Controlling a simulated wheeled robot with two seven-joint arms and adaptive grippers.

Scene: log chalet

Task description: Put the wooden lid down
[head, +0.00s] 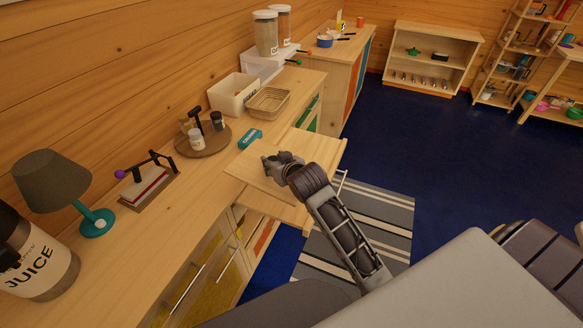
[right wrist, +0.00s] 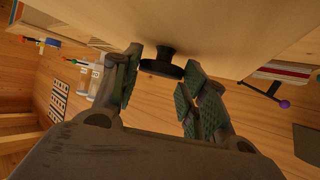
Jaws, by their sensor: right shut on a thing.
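The wooden lid (head: 257,174) is a flat, pale square board beside the counter's front edge in the head view. In the right wrist view its pale face (right wrist: 215,25) fills the top, with a dark round knob (right wrist: 162,66) on it. My right gripper (head: 283,162) is over the lid's face and shut on its knob; the fingers (right wrist: 160,82) stand either side of the knob. The lid hides part of what is under it, and I cannot tell whether it touches the counter. My left gripper is not in view.
A pulled-out wooden drawer (head: 272,207) shows below the lid. A teal item (head: 250,138), a round tray (head: 184,148) with jars, a basket (head: 269,102) and a white bin (head: 229,96) stand on the counter. Bare counter (head: 150,238) lies nearer, past the lamp (head: 55,180).

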